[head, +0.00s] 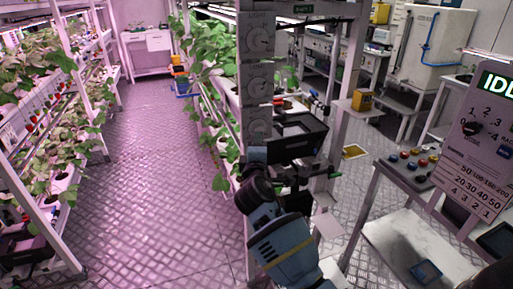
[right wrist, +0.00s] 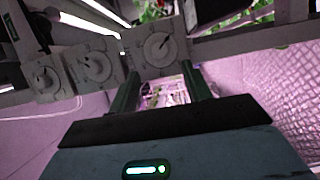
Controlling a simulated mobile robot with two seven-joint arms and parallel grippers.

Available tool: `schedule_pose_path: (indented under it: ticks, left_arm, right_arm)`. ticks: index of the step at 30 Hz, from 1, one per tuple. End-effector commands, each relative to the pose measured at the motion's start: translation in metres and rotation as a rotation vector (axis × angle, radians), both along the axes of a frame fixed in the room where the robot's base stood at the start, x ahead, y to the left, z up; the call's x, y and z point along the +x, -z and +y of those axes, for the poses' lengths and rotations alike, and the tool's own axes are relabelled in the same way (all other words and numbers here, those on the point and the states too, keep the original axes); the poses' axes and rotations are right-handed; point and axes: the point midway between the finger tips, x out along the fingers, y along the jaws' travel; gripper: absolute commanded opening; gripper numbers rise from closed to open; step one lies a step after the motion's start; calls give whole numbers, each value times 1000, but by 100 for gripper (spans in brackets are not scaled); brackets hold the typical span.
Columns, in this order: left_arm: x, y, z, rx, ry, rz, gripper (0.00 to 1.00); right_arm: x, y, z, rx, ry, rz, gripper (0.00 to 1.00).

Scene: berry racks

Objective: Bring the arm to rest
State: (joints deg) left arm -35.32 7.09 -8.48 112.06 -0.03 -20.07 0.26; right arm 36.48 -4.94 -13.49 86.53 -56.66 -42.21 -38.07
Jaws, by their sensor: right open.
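My right arm rises from the bottom of the head view, and its gripper (head: 304,170) is in front of the rack post with the dials. In the right wrist view the two dark green fingers of the right gripper (right wrist: 163,92) stand apart with nothing between them. The nearest dial plate (right wrist: 157,46) is just beyond the fingertips in that view; I cannot tell whether they touch it. My left gripper is in neither view.
Grey dial plates (head: 258,82) are stacked on the post. A black tray (head: 297,137) sits just behind the gripper. A plant rack (head: 62,186) stands at left, with a clear aisle floor (head: 150,180) between. A control panel (head: 487,130) and a button table (head: 395,172) stand at right.

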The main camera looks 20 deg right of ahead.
Motion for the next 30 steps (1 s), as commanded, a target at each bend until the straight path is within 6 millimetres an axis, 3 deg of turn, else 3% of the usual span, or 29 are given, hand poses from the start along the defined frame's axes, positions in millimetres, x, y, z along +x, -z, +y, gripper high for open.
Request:
schedule_pose_path:
  ticks: [5, 8, 11, 14, 18, 21, 24, 30]
  left_arm:
    - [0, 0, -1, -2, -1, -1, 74]
    - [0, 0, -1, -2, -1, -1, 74]
    - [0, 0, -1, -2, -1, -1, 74]
    - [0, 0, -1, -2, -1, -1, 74]
    - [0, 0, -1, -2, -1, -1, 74]
    - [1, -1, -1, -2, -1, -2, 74]
    - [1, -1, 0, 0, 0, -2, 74]
    - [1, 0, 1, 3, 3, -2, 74]
  right_arm:
    - [-1, 3, 0, 3, -1, 3, 49]
    - [-8, 22, -1, 37, -13, 23, 49]
    - [-24, 63, -2, 120, -41, 63, 49]
    - [-54, 118, -3, 251, -73, 118, 49]
    - [-109, 191, -3, 463, -101, 196, 49]
    - [-153, 235, -3, 615, -102, 248, 49]
    - [-201, 273, -2, 771, -90, 298, 49]
    - [-304, 325, -1, 1081, -26, 383, 49]
